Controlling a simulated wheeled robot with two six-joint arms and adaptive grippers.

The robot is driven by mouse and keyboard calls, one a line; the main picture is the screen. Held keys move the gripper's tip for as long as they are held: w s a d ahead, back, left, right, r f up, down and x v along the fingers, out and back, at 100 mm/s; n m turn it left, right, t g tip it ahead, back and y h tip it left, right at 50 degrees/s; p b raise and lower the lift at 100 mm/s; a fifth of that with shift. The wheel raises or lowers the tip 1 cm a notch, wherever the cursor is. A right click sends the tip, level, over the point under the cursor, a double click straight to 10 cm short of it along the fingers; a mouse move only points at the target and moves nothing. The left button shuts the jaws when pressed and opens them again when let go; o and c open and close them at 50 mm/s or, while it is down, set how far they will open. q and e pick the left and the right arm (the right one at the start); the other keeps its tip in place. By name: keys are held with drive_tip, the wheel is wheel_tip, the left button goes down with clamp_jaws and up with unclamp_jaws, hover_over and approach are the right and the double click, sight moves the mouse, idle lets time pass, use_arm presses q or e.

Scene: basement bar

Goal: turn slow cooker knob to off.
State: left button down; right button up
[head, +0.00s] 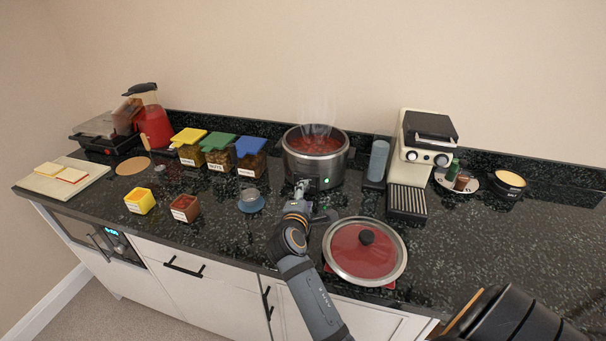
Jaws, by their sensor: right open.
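The slow cooker (333,168) is a round steel pot with dark red food and steam, at the back middle of the counter. A small green light glows low on its front. My right gripper (302,188) is open in front of the cooker, left of the green light, with its fingertips close to the lower front. I cannot tell whether it touches. The knob cannot be made out; the gripper covers that part of the cooker's front. My left gripper is not in view.
A glass lid (345,243) lies on a red mat right of my right gripper. An espresso machine (425,135) and a grey cylinder (378,160) stand right of the cooker. Jars with coloured lids (219,141) stand left. A small blue-grey dish (250,203) sits left of the gripper.

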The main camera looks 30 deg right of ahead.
drive_tip(key=s+n, duration=0.1)
drive_tip(key=s+a+n+t+y+p, duration=0.1)
drive_tip(key=n, duration=0.1)
drive_tip(key=s+n+y, duration=0.1)
drive_tip(key=n, duration=0.1)
drive_tip(key=shift+s+a+t+p, duration=0.1)
drive_tip(key=shift+a+t+p, duration=0.2)
drive_tip(key=shift+s+a+f+n+y, duration=0.2)
drive_tip(key=shift+s+a+n+y, duration=0.2)
drive_tip(key=shift+n, duration=0.5)
drive_tip(key=shift+w+d+t, duration=0.15)
drive_tip(key=shift+w+t, duration=0.15)
drive_tip(key=shift+w, duration=0.1)
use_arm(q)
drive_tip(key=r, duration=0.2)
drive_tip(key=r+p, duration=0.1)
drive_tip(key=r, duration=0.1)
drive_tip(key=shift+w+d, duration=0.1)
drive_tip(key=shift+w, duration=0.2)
use_arm(e)
drive_tip(key=x, duration=0.9)
drive_tip(key=shift+w+d+f, duration=0.25)
drive_tip(key=shift+d, duration=0.05)
clamp_jaws()
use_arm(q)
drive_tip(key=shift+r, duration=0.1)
